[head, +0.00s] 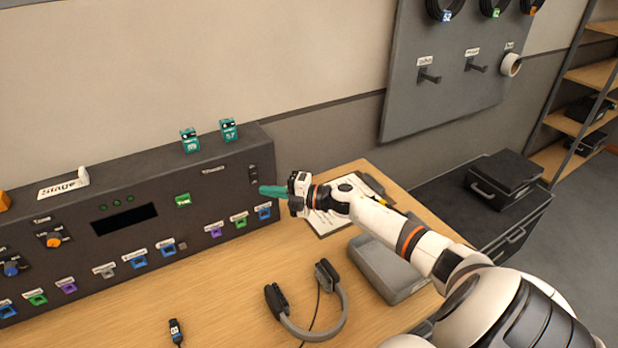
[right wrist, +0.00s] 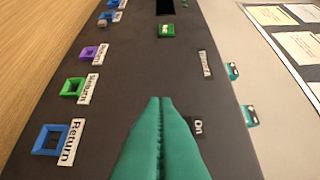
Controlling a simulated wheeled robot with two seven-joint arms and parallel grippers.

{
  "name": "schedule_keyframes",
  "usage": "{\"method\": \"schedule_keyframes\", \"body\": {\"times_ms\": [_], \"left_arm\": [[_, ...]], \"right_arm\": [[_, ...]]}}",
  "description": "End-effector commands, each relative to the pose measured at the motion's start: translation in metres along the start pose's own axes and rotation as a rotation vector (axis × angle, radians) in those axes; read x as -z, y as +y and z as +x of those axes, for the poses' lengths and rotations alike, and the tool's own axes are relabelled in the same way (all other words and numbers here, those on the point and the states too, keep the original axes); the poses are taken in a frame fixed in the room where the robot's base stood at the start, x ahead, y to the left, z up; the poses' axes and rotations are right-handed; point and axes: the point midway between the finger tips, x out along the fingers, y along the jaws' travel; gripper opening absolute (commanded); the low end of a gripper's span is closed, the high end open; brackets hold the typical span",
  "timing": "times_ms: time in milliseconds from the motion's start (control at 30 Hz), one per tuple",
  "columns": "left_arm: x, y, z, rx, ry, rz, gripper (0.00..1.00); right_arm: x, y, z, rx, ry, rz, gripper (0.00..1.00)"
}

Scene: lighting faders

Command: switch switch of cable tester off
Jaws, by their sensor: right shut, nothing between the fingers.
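A dark console (head: 140,205) stands on the desk against the wall. A small black switch (head: 253,174) sits near the right end of its front face. My right gripper (head: 264,190) has teal fingers, pressed together and empty, pointing left at the face just below and beside this switch. My left gripper is not in view.
Coloured sockets (head: 240,221) line the console's lower edge, and two teal blocks (head: 190,140) stand on top. A headset (head: 310,305), a clipboard (head: 325,222) and a grey case (head: 383,268) lie on the desk. Bare desk (head: 220,285) lies in front of the console.

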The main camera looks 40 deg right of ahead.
Motion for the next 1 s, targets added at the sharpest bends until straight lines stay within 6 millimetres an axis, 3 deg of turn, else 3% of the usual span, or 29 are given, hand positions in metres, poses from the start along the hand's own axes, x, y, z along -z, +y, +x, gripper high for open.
{"method": "schedule_keyframes", "body": {"times_ms": [267, 600, 1000], "left_arm": [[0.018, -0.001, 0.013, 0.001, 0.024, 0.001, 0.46], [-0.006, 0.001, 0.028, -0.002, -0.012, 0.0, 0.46], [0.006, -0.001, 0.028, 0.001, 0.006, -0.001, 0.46]], "right_arm": [[0.001, 0.011, -0.039, -0.005, 0.001, 0.001, 0.0], [0.001, 0.016, -0.089, -0.003, 0.0, 0.001, 0.0], [0.001, 0.015, -0.099, 0.0, -0.001, 0.001, 0.0]]}}
